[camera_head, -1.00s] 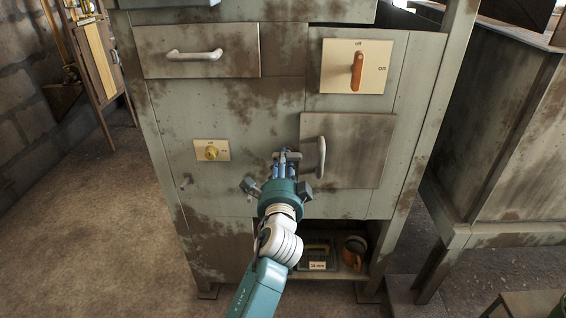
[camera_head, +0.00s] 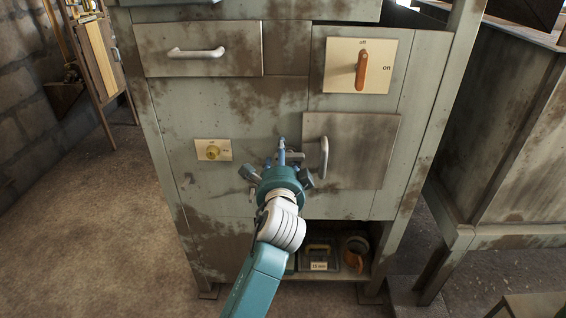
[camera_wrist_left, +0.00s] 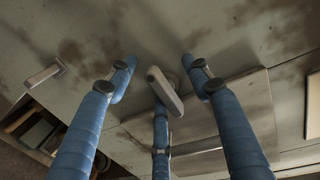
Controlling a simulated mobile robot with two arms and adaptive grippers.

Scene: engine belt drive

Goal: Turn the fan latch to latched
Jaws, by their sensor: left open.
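In the left wrist view a short grey lever (camera_wrist_left: 165,92), which looks like the fan latch, stands out from the cabinet front on a round pivot. It points obliquely down in that picture. The three blue fingers of my left gripper (camera_wrist_left: 160,95) are spread around it, with no clear contact. In the head view my left gripper (camera_head: 281,160) is open in front of the cabinet, just left of the door handle. It mostly hides the lever there, and I cannot read a latched mark. My right gripper is not in view.
The cabinet has a door handle (camera_head: 324,158) close to the right of the gripper. A yellow knob (camera_head: 213,152) is on the left, an orange switch (camera_head: 361,70) upper right and a drawer handle (camera_head: 196,53) upper left. A low shelf holds a box (camera_head: 319,256).

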